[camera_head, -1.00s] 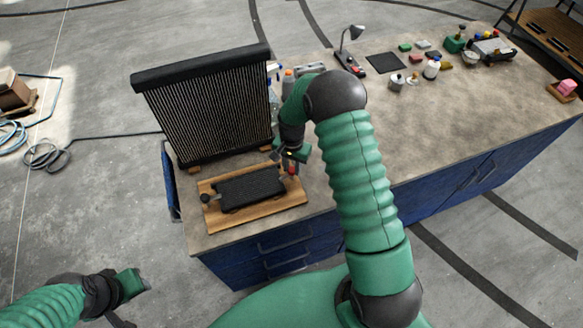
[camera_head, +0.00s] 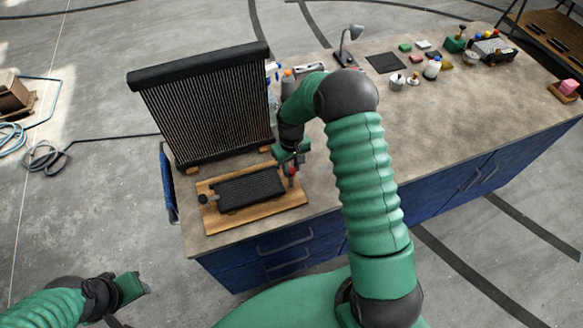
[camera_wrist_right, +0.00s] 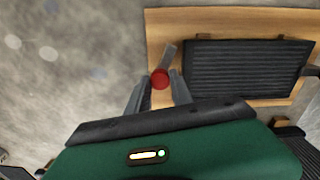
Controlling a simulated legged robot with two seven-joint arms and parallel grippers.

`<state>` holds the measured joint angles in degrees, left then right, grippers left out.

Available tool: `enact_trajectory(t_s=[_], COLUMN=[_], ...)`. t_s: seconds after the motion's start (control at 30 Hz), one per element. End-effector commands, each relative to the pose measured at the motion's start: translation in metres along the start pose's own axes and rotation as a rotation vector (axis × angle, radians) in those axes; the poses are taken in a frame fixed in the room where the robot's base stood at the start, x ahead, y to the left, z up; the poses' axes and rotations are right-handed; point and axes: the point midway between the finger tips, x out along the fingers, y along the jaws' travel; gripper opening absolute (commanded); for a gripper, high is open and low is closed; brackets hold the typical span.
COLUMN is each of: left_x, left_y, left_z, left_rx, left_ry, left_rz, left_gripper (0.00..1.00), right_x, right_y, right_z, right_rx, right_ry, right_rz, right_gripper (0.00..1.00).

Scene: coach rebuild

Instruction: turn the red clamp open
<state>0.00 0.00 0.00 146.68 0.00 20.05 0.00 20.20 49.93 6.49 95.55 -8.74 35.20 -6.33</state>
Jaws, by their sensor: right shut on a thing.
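The red clamp (camera_wrist_right: 160,78) shows in the right wrist view as a round red top between my right gripper's fingers, with a grey metal arm (camera_wrist_right: 169,54) beside it. My right gripper (camera_wrist_right: 158,91) is shut on it. In the head view the red clamp (camera_head: 290,170) is a small red spot under my right gripper (camera_head: 289,161), at the right end of a wooden board (camera_head: 262,213). A black ribbed block (camera_head: 250,188) lies on that board. My left gripper (camera_head: 134,287) is off to the lower left, away from the bench; its jaw opening is unclear.
A tall black finned radiator (camera_head: 205,108) stands behind the board on the bench (camera_head: 450,105). Bottles (camera_head: 273,75) stand close behind my right arm. A lamp (camera_head: 347,45), a dark mat (camera_head: 385,62) and small items lie farther right. The bench's middle is clear.

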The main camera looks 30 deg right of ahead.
Motion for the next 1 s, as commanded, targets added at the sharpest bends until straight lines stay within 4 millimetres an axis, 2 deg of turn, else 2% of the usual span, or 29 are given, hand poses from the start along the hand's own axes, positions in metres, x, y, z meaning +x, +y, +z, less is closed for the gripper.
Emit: enact_trajectory(t_s=[0.03, 0.43, 1.0], left_x=[0.0001, -0.0003, -0.0004], left_y=[0.0, 0.0, 0.0], left_z=[0.0, -0.0001, -0.0001], left_rx=[0.0, 0.0, 0.0], left_ry=[0.0, 0.0, 0.0], left_rz=[0.0, 0.0, 0.0], left_gripper=[0.36, 0.36, 0.36], right_x=[-0.0031, -0.0031, -0.0027], right_y=[0.0013, -0.0003, -0.0012], right_z=[-0.0063, -0.0063, -0.0062], right_rx=[-0.039, -0.286, -0.353], right_ry=[0.019, 0.018, 0.018], right_rz=[0.004, 0.004, 0.004], right_gripper=[0.0, 0.0, 0.0])
